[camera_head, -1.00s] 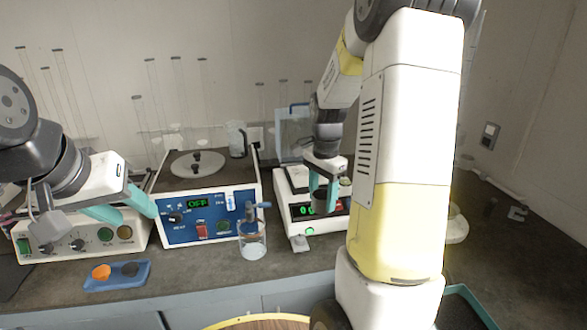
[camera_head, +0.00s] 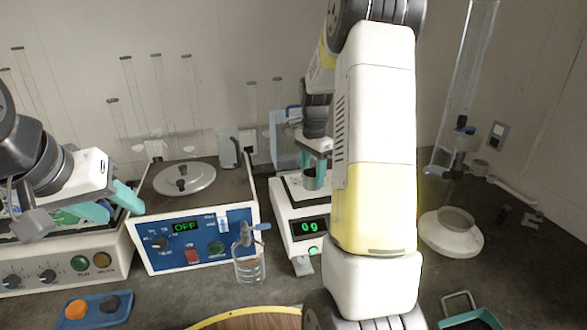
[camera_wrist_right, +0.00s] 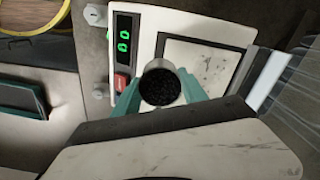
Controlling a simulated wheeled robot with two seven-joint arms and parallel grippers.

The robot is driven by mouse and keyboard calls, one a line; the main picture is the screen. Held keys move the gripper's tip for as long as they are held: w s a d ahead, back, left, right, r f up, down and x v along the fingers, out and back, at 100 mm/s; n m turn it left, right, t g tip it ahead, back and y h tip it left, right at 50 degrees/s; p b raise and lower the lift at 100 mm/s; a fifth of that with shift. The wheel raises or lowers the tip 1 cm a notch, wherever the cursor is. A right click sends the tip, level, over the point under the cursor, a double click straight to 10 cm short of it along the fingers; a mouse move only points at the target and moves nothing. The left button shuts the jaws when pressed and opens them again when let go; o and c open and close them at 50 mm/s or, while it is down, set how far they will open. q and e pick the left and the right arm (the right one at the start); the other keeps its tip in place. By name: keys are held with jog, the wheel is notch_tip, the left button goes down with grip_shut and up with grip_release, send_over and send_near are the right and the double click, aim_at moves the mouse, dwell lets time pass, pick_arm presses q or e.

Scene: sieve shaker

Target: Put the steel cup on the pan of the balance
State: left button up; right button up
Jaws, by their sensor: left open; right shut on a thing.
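The steel cup (camera_head: 310,179) is held between the teal fingers of my right gripper (camera_head: 313,172). In the right wrist view the cup (camera_wrist_right: 161,70) holds dark grains, and the fingers of the gripper (camera_wrist_right: 160,92) close on its sides. The cup is over the front part of the balance (camera_head: 284,214), by the near edge of its square pan (camera_wrist_right: 200,66). The balance display reads 0 g; contact with the pan cannot be made out. My left gripper (camera_head: 112,203) is open and empty, above the left white control box.
A blue-fronted shaker (camera_head: 160,250) reading OFF stands left of the balance. A glass beaker (camera_head: 249,265) stands in front, between them. A blue tray (camera_head: 98,310) is at front left. A white round base with a dish (camera_head: 451,235) is at right. My right arm hides part of the bench.

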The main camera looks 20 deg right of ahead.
aim_at(311, 172)
jog(key=w+d, duration=0.1)
jog(key=w, duration=0.4)
jog(key=w+d, duration=0.1)
jog(key=w, duration=0.1)
jog(key=shift+w+d+f, duration=0.3)
jog(key=shift+w+f, duration=0.05)
jog(key=shift+f, duration=1.8)
jog(key=shift+f, duration=0.1)
jog(key=o, duration=1.5)
